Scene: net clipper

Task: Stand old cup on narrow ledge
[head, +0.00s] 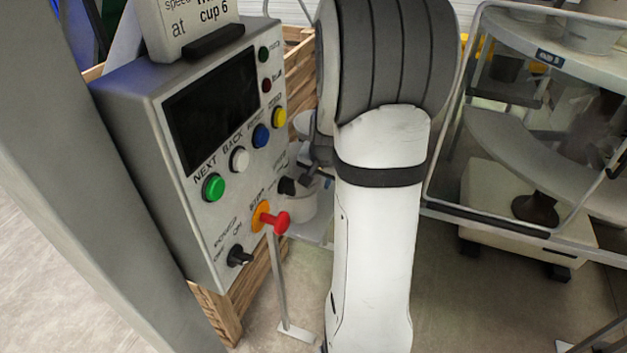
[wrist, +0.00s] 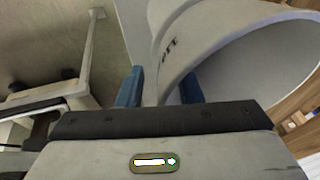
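A large pale cup (wrist: 215,55) with small dark lettering on its outside fills the upper right of the wrist view, its wide mouth facing right. My gripper (wrist: 160,88) has two blue fingers set apart. The cup's near wall and rim lie between them, with one finger on the outer side and one at the mouth side. The gap looks wider than the wall; contact is not clear. In the head view my arm hides most of the gripper. A pale cup-like vessel (head: 300,204) shows just left of the arm. I cannot pick out the narrow ledge surely.
A grey control box (head: 140,125) with coloured buttons and a red knob (head: 275,222) stands close left of the arm, over a wooden crate (head: 225,310). A thin metal post (head: 278,285) stands below. A clear-walled machine (head: 540,120) is at right. Floor (head: 460,310) shows below it.

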